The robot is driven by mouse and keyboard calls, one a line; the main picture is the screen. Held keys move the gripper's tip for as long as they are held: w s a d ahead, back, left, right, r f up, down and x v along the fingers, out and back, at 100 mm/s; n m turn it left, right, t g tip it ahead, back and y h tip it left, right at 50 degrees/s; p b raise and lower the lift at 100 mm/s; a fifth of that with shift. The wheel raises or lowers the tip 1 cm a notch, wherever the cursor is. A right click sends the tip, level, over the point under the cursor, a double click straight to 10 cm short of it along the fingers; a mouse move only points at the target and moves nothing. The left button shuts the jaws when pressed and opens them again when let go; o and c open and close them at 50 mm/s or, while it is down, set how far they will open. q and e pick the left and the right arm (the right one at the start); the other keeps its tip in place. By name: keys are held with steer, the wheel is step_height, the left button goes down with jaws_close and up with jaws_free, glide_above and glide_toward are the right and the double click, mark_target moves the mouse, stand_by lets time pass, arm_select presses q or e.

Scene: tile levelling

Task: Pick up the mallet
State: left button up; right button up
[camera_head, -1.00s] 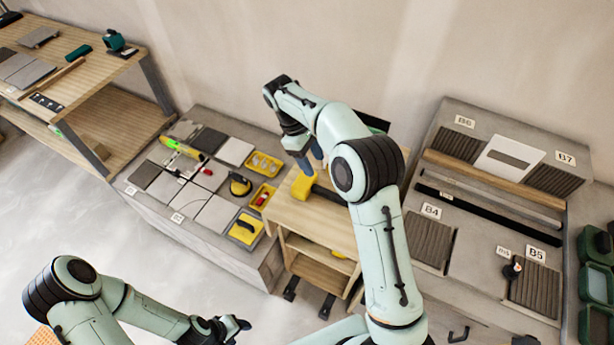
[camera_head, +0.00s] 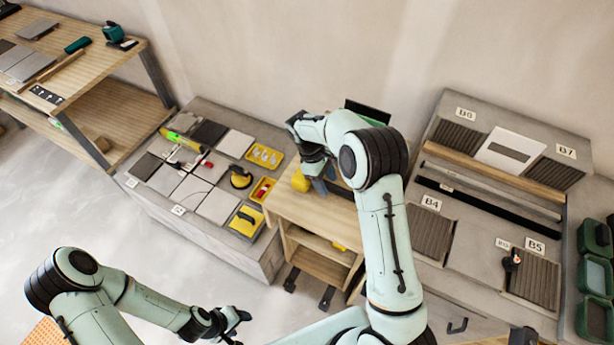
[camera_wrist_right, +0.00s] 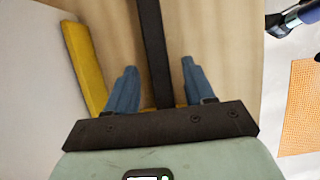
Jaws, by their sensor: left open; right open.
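The mallet has a yellow head (camera_head: 301,180) and a dark handle (camera_wrist_right: 152,50). It lies on the top of the small wooden cart (camera_head: 290,207). My right gripper (camera_head: 325,182) is over the handle, close to the head, and partly hides the mallet in the head view. In the right wrist view its two blue fingers (camera_wrist_right: 160,75) are open, one on each side of the handle; I cannot tell whether they touch it. A little yellow shows behind the palm. My left gripper (camera_head: 238,318) is open and empty, low in the head view, away from the cart.
A low grey platform (camera_head: 255,262) with tiles, yellow trays and tools stands left of the cart. A grey panel (camera_head: 480,240) with labelled slots is on the right. A wooden workbench (camera_head: 100,60) is at far left. A dark screen (camera_head: 368,111) stands behind my right arm.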

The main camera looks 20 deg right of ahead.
steer(key=shift+c, duration=0.3)
jaws_close()
steer(key=shift+r, duration=0.15)
